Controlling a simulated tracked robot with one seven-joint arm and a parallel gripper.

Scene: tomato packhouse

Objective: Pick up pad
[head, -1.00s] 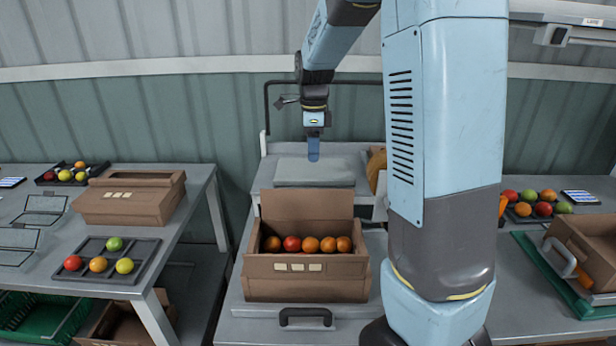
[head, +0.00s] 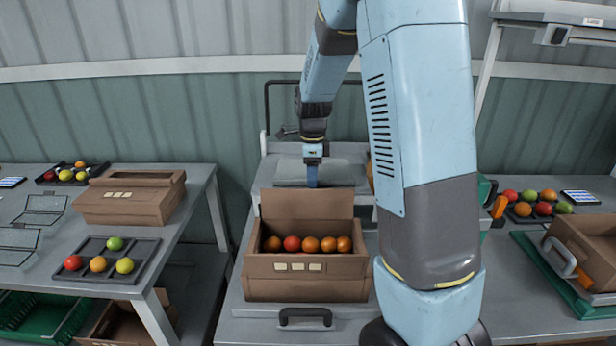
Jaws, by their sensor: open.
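The pad (head: 343,174) is a flat light-grey slab on the raised shelf at the back of the middle table, behind the open carton. My gripper (head: 312,183) points down with its blue fingers in front of or over the pad's near side. It is open and appears empty, seen edge-on. The gripper hides part of the pad, and the carton's raised flap stands just below the fingers in the picture. I cannot tell whether the fingers touch the pad.
An open brown carton (head: 306,290) with several tomatoes stands in front of the shelf (head: 270,165). A closed carton (head: 130,205) and a dark tray (head: 140,256) are on the left table. Another carton (head: 586,245) is on the right.

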